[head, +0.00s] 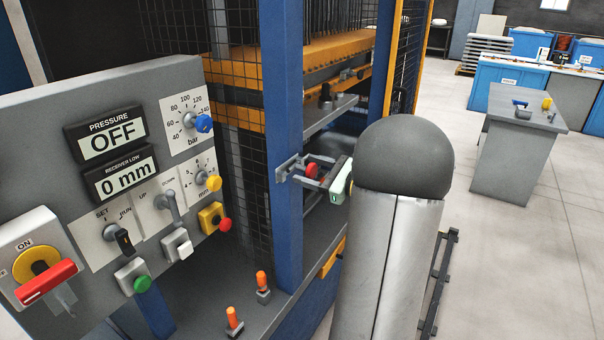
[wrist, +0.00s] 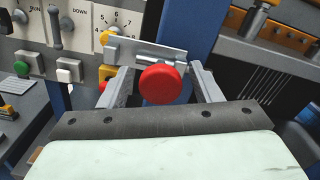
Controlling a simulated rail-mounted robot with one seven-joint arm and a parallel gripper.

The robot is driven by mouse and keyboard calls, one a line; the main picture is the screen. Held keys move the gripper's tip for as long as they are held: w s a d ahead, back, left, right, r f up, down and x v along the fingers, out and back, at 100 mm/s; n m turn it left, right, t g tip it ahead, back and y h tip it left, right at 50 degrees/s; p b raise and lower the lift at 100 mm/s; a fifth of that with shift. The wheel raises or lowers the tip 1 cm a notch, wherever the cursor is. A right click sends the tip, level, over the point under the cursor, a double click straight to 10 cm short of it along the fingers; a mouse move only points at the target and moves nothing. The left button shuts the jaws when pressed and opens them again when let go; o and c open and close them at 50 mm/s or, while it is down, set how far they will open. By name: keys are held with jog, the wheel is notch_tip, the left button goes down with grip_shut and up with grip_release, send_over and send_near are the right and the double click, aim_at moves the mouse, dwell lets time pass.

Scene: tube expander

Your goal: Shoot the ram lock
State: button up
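The ram lock appears to be a red round knob (wrist: 160,84) with a grey metal bolt and plate (wrist: 130,52) behind it on the blue post. In the head view the red knob (head: 311,170) shows beside the blue post, partly hidden by my gripper. My gripper (head: 298,172) is at the post, with its fingers reaching toward it. In the wrist view my gripper (wrist: 160,88) has one finger on each side of the knob, with visible gaps. It is open, and no contact with the knob shows.
A control panel (head: 50,110) stands left of the post, reading OFF and 0 mm. It carries a red lever (head: 47,283), a red button (head: 224,224) and a green button (head: 142,285). Two orange-topped pegs (head: 263,282) stand on the ledge below.

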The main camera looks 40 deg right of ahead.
jog(key=v, duration=0.7)
jog(key=shift+b, duration=0.35)
dwell(0.7)
